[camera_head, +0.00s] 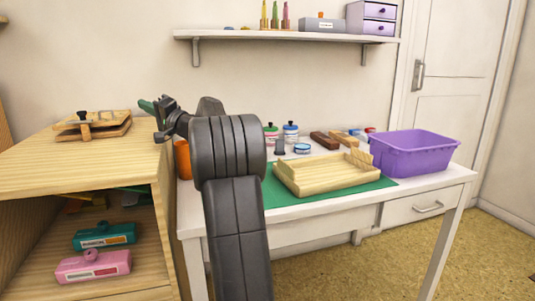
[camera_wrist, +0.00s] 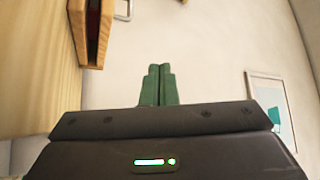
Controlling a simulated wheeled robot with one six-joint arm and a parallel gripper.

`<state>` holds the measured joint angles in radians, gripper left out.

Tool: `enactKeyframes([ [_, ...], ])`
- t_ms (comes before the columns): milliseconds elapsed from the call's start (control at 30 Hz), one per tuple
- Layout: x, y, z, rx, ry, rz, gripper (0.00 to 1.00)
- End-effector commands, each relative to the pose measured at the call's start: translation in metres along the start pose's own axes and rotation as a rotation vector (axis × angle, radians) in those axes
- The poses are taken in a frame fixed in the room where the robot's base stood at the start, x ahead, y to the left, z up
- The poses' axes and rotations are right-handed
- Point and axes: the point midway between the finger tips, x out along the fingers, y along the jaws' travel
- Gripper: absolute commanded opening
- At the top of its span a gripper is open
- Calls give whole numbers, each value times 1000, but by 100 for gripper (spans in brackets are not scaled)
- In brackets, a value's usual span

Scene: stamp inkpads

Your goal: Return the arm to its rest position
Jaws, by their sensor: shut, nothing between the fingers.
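My gripper (camera_head: 148,106) is raised over the right part of the wooden cabinet top, pointing left in the head view. Its green fingers (camera_wrist: 157,85) are together with nothing between them in the wrist view. My dark arm stands in the middle of the head view and hides part of the desk and wall. A wooden press-like item (camera_head: 93,125) with a dark knob sits on the cabinet top, left of my gripper and apart from it. A wooden item with a dark red inside also shows at the upper left of the wrist view (camera_wrist: 93,32).
The wooden cabinet (camera_head: 60,180) holds a teal inkpad (camera_head: 104,236) and a pink inkpad (camera_head: 93,267). The white desk (camera_head: 440,178) bears a wooden tray (camera_head: 330,178), a purple bin (camera_head: 414,152), jars and an orange cup (camera_head: 183,160). A wall shelf (camera_head: 285,36) is above.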

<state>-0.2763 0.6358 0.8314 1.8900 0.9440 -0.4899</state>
Motion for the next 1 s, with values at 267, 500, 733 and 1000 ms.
enactKeyframes([
  [267,53,18,8,0,-2,-1,0],
  [500,90,19,8,-1,-1,-1,0],
  [733,109,19,8,0,0,-1,0],
  [1000,112,19,8,-1,1,0,0],
])
